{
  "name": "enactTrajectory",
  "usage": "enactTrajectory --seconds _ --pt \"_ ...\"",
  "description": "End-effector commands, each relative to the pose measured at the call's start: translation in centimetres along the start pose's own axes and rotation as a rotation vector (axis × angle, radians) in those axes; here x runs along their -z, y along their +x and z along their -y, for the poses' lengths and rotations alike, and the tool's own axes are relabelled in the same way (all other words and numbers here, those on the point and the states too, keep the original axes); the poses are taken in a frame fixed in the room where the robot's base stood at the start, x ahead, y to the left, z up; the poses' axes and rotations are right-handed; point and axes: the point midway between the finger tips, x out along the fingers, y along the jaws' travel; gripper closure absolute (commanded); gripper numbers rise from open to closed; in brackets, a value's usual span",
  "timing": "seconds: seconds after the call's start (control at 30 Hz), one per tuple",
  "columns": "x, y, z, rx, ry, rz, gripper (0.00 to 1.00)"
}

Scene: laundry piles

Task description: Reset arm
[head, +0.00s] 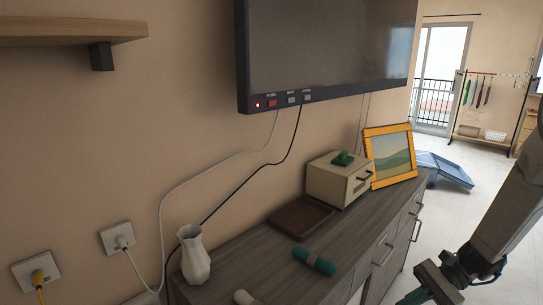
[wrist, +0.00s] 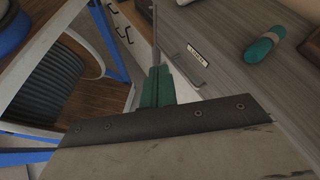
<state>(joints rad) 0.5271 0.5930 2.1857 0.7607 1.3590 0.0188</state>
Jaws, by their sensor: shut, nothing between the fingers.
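My arm (head: 495,235) comes in at the right edge of the head view and slants down to the left. My gripper (head: 428,287), with green fingers, is at the bottom right, in front of the dresser. In the wrist view my gripper (wrist: 157,84) shows its green fingers together, shut and empty. The gripper is apart from the things on the dresser.
A grey wooden dresser (head: 250,262) carries a white vase (head: 194,254), a teal roll (head: 314,261), a brown tray (head: 301,218), a cream box (head: 335,183) and a yellow picture frame (head: 369,150). A television (head: 320,50) hangs above. Floor (head: 437,225) is open at right.

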Motion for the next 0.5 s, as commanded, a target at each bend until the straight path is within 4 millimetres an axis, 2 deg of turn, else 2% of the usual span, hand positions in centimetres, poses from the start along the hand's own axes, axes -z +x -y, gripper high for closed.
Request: enactTrajectory --seconds 0.03,0.2,0.5 --pt "-2.0 -0.2 -0.3 -0.062 -0.053 -0.040 1.00" --pt "-7.3 -0.6 -2.1 -0.257 -0.211 -0.162 1.00" --pt "-14.9 -1.7 -5.5 -0.552 -0.483 -0.397 1.00"
